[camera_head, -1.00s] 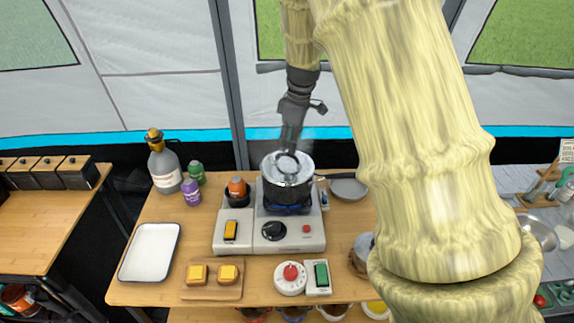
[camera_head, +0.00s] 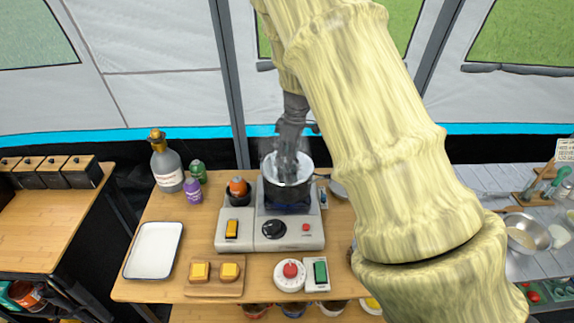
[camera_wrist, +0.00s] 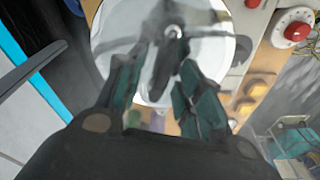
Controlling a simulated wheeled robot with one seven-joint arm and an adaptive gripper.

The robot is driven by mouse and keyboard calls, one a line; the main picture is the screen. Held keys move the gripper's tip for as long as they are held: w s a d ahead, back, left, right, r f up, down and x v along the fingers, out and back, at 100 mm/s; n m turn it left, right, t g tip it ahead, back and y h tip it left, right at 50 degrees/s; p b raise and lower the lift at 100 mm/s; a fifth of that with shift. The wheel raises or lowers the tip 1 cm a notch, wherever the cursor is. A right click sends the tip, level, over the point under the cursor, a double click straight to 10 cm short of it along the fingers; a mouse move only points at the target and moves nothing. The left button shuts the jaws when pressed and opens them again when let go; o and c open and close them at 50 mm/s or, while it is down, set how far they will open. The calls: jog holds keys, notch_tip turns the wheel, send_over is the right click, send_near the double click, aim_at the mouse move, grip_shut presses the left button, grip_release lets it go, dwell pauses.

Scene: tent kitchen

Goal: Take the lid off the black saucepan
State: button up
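The black saucepan (camera_head: 287,196) stands on the burner of a camping stove, with its pale lid (camera_head: 303,170) on top. Steam shows around it. The lid also fills the upper middle of the wrist view (camera_wrist: 218,52). A dark lid handle (camera_wrist: 163,65) with a shiny stud shows there. My gripper (camera_head: 287,168) points down over the lid and hides its middle in the head view. In the wrist view my gripper (camera_wrist: 165,62) has its fingers apart, one on each side of the handle. I cannot tell whether they touch it.
The stove (camera_head: 253,228) sits on a wooden table, with an orange-topped item (camera_head: 238,187) left of the saucepan. A grey bottle (camera_head: 167,170), a white tray (camera_head: 154,251), a board with toast (camera_head: 214,287) and a red-knobbed timer (camera_head: 290,274) stand around. My arm covers the table's right side.

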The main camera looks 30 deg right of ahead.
grip_shut()
jog(key=shift+r, duration=0.15)
